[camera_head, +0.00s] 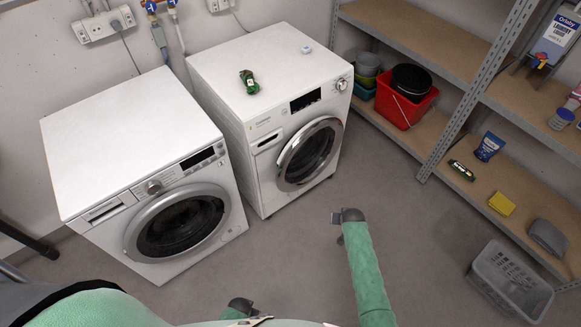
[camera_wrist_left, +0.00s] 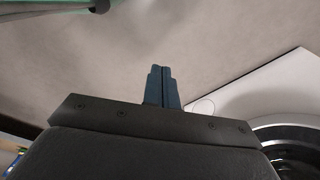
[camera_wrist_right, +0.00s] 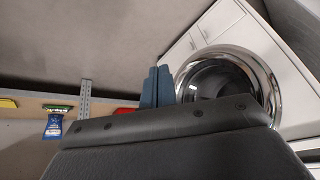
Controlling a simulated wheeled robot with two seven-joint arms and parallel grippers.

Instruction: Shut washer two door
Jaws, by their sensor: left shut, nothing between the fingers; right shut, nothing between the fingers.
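Two white front-loading washers stand side by side; no number shows on either. The right washer (camera_head: 265,75) has a round chrome-rimmed door (camera_head: 310,153) lying close against its front; I cannot tell if it is fully latched or slightly ajar. The left washer (camera_head: 130,135) has a silver-rimmed door (camera_head: 183,222) that looks flush. My right gripper (camera_wrist_right: 157,85) is shut and empty; a chrome-rimmed washer door (camera_wrist_right: 228,82) shows beyond it in the right wrist view. My left gripper (camera_wrist_left: 162,85) is shut and empty, with part of a washer (camera_wrist_left: 265,100) to its right.
A green item (camera_head: 249,82) and a small pale item (camera_head: 307,49) lie on the right washer. Shelves at the right hold a red bucket (camera_head: 404,105), a blue pack (camera_head: 489,147) and a yellow sponge (camera_head: 502,204). A grey basket (camera_head: 510,282) stands on the floor. Floor before the right washer is clear.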

